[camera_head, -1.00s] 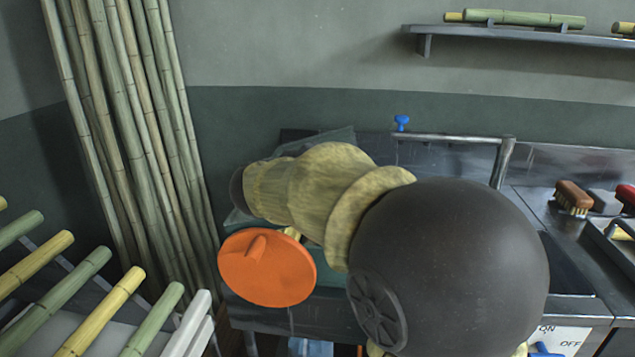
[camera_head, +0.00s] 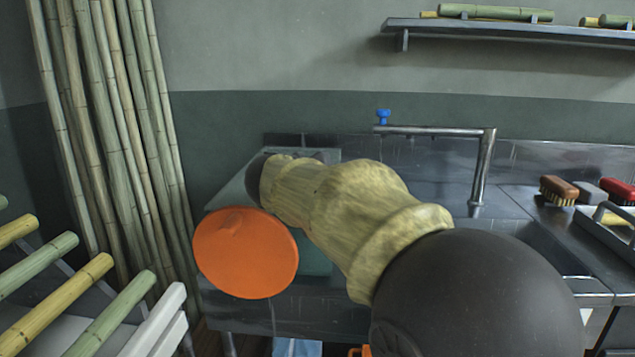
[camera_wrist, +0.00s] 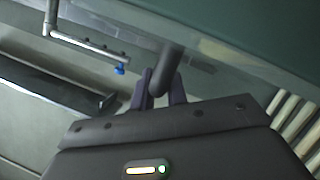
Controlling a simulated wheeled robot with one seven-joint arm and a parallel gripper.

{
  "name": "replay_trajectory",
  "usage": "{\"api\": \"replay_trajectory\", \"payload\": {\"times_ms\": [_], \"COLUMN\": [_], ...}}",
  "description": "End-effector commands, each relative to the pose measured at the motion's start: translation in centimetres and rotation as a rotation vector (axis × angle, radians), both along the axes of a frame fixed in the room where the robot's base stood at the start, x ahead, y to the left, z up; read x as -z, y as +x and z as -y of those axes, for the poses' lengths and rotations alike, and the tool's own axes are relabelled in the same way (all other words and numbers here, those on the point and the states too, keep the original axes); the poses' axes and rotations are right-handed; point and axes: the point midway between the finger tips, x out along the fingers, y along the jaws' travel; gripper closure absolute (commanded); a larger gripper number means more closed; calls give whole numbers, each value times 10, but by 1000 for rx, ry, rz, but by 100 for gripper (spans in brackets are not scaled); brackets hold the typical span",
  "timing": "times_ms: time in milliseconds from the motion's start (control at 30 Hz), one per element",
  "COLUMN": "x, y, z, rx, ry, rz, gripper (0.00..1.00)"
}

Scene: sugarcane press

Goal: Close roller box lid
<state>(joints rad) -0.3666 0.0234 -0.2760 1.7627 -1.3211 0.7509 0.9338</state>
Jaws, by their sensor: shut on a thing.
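The roller box (camera_head: 317,262) is a teal box on the metal counter, mostly hidden behind my arm and an orange disc. A grey, glassy panel (camera_head: 232,190), which looks like its lid, shows left of my wrist; its exact tilt is hard to tell. In the wrist view, my gripper (camera_wrist: 161,90) is shut on a dark rounded bar (camera_wrist: 172,58), which looks like the lid handle. In the head view my arm hides the grip and most of the lid.
The orange disc (camera_head: 245,254) stands in front of the box. A tap (camera_head: 484,165) with a blue valve (camera_head: 383,116) is behind, with brushes (camera_head: 557,190) at right. Bamboo poles (camera_head: 115,130) lean at left; cut canes (camera_head: 60,300) lie on a rack. A shelf (camera_head: 500,31) hangs above.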

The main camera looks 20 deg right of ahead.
Motion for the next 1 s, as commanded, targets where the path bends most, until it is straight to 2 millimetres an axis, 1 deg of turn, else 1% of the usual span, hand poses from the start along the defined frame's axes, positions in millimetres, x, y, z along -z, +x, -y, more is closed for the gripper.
{"api": "replay_trajectory", "payload": {"times_ms": [33, 300, 333, 433, 1000], "x": [5, 8, 8, 7, 5], "y": [-1, -1, -1, -1, 0], "z": [0, 0, 0, 0, -1], "rx": [3, 6, 6, 4, 1], "ry": [4, 5, 5, 5, 3], "rz": [-8, -13, -14, -13, -7], "gripper": [100, 100, 84, 64, 64]}}
